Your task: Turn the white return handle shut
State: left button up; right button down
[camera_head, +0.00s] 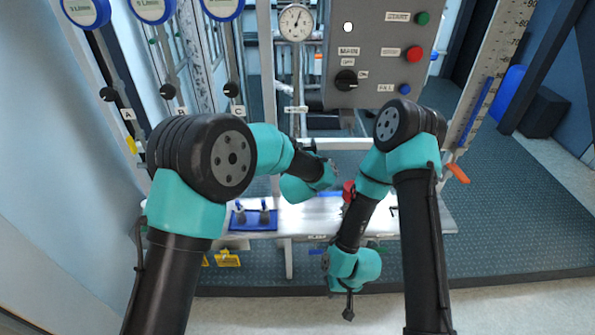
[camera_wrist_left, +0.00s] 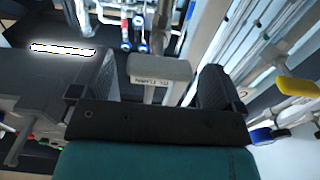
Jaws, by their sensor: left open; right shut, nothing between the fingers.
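A pale grey-white handle (camera_wrist_left: 160,67) shows in the left wrist view, with a small label below its bar that I cannot read surely; I cannot confirm that it is the return handle. My left gripper (camera_wrist_left: 158,78) is open, its two dark fingers on either side of this handle. Whether they touch it is unclear. In the head view my left wrist hides the handle and most of that gripper. My right gripper (camera_head: 348,311) is shut and empty, pointing down in front of the bench, well away from the handle.
A grey control panel (camera_head: 378,50) with buttons and a black knob stands at the back. A blue tray (camera_head: 240,226) holds small items on the bench. A yellow handle (camera_wrist_left: 298,86) shows at right in the wrist view. An orange handle (camera_head: 458,172) is at the head view's right.

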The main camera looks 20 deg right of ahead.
pick_arm(q)
jog(key=v, duration=1.5)
jog(key=shift+s+a, duration=0.15)
jog(key=shift+s, duration=0.2)
jog(key=shift+f, duration=0.1)
jog(key=a+f+n+g+y, duration=0.15)
jog(key=a+f+g, duration=0.65)
jog(key=a+f, duration=1.35)
jog(key=s+a+f+n+g, duration=0.1)
jog(key=s+a+f+g, duration=0.3)
jog(key=s+a, duration=0.4)
jog(key=s+a+f+n+g, duration=0.2)
jog(key=s+a+f+g, duration=0.2)
jog(key=s+a+f, duration=0.3)
jog(key=s+a+h, duration=0.1)
jog(key=s+a, duration=0.1)
jog(key=s, duration=0.1)
jog(key=shift+s+g, duration=0.3)
